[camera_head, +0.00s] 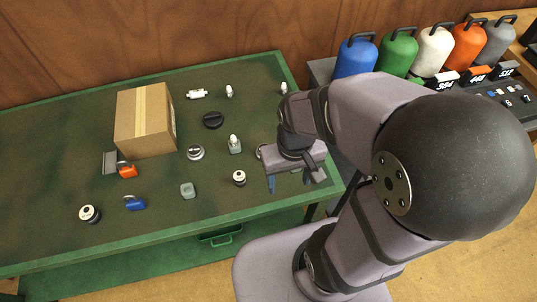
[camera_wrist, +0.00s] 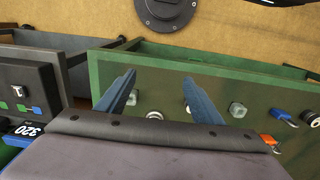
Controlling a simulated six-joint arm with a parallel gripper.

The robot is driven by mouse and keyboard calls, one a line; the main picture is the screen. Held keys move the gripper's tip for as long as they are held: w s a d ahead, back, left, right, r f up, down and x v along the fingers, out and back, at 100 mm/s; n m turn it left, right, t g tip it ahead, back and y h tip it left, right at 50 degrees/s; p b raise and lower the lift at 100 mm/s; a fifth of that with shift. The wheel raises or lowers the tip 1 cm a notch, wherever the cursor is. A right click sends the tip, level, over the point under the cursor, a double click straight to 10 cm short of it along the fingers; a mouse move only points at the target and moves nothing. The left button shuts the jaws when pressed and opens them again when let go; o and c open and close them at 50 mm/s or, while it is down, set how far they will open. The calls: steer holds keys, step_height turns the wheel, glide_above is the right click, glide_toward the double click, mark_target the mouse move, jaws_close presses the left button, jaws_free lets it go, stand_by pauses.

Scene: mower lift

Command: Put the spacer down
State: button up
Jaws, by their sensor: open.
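My gripper (camera_head: 289,186) is open over the right front corner of the green table (camera_head: 232,222), its two blue fingers apart. It also shows in the wrist view (camera_wrist: 158,78), with nothing held between the fingers. A short white cylinder with a dark top (camera_head: 239,177) stands upright on the table just left of my gripper, apart from the fingers. I cannot tell for sure which piece is the spacer.
Coloured gas bottles (camera_head: 398,54) line the back right.

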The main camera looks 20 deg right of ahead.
step_height(320, 180, up, 5)
steer(key=w+a+r+m+t+b, duration=0.15)
steer(key=w+a+t, duration=0.3)
steer(key=w, duration=0.45)
steer(key=w+a+r+m+t, duration=0.1)
steer(key=w+a+m+t, duration=0.15)
steer(key=w+a, duration=0.5)
steer(key=w+a+r+m+t+b, duration=0.1)
steer(key=w+a+t, duration=0.3)
steer(key=w, duration=0.6)
steer(key=s+d+f+m+g+h+b, duration=0.1)
steer(key=s+d+f+m+g+h, duration=0.1)
steer(key=s+d+m+h, duration=0.3)
steer(key=s+d+f+m+g+h, duration=0.2)
steer(key=s+f+h, duration=0.1)
steer(key=s+h, duration=0.4)
steer(key=shift+y, duration=0.3)
steer(key=f, duration=1.5)
steer(key=shift+w+d, duration=0.25)
steer(key=shift+w, duration=0.05)
steer(key=shift+r+p+x, duration=0.15)
steer(key=shift+p+x, duration=0.45)
steer(key=shift+x, duration=0.9)
steer(key=shift+r+p+x, duration=0.2)
steer(key=shift+p+x, duration=0.35)
steer(key=shift+x, duration=1.75)
steer(key=shift+s, duration=0.1)
